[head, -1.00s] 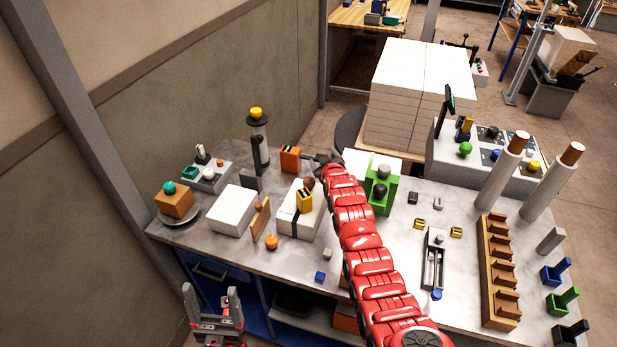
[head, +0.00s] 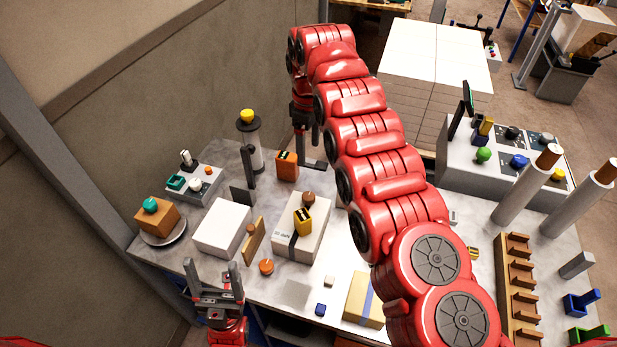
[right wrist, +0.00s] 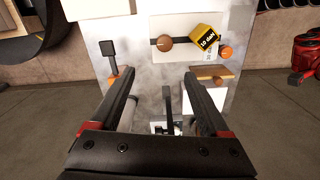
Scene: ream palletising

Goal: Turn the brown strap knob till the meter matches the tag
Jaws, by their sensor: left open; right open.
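The brown strap knob (head: 308,197) sits on a white ream (head: 315,238) with a dark strap, on the bench's middle left. The knob also shows in the right wrist view (right wrist: 165,43), ahead of the fingers and touched by neither. The yellow meter (head: 302,221) stands beside it; in the right wrist view the meter (right wrist: 205,40) seems to read 10 daN. A small printed tag (head: 283,235) lies on the ream, too small to read surely. My right gripper (right wrist: 158,82) is open and empty, pointing down behind the ream. My left gripper (head: 212,272) is open and empty at the bench's front edge.
An orange slotted block (head: 286,166) and a dark post with a yellow-topped cylinder (head: 247,125) stand near my right gripper. A plain white ream (head: 222,227) and an orange knob (head: 266,267) are to the left. My right arm hides the bench's middle right.

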